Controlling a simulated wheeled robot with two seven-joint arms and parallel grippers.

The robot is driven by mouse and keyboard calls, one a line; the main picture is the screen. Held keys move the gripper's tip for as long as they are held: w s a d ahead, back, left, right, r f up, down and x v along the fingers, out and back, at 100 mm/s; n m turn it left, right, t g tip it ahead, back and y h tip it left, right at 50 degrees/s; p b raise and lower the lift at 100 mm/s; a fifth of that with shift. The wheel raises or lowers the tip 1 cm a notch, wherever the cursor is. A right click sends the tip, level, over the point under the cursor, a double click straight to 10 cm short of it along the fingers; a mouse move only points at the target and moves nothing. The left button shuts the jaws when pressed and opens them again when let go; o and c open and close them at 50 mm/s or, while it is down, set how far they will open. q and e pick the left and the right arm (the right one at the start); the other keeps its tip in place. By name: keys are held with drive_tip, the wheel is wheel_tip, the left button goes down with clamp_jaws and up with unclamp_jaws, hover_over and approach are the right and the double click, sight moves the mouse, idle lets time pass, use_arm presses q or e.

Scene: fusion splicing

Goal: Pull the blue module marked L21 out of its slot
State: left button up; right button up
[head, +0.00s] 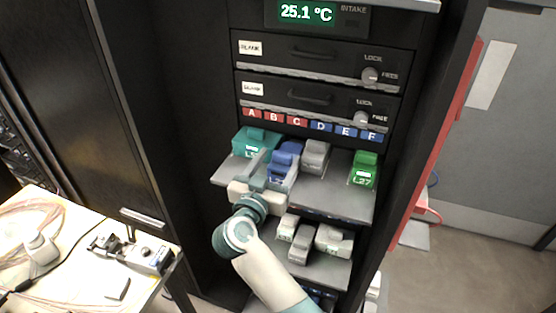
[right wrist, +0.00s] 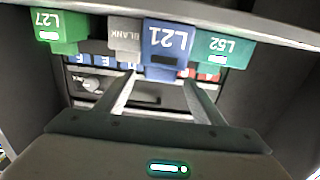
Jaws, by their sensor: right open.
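The blue module marked L21 (head: 287,152) sits in the upper shelf, between a teal module and a grey one. In the right wrist view, which looks upside down, its L21 label (right wrist: 167,40) faces me. My right gripper (head: 276,171) is in front of the module, open. In the right wrist view its two fingers (right wrist: 160,80) point at the module, one toward each side, with nothing held. I cannot tell whether the fingertips touch it. The gripper hides part of the module in the head view. My left gripper is not in view.
The teal module L52 (head: 250,141) is close on the left, the grey blank (head: 316,154) close on the right. Green module L27 (head: 364,169) stands farther right. Grey modules (head: 333,240) fill a lower shelf. A table with a splicing device (head: 146,254) is at left.

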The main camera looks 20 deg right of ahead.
drive_tip(key=shift+s+a+r+p, duration=0.15)
drive_tip(key=shift+s+a+p, duration=0.25)
drive_tip(key=shift+s+p, duration=0.15)
drive_tip(key=shift+p+v, duration=1.1)
drive_tip(key=shift+v, duration=1.8)
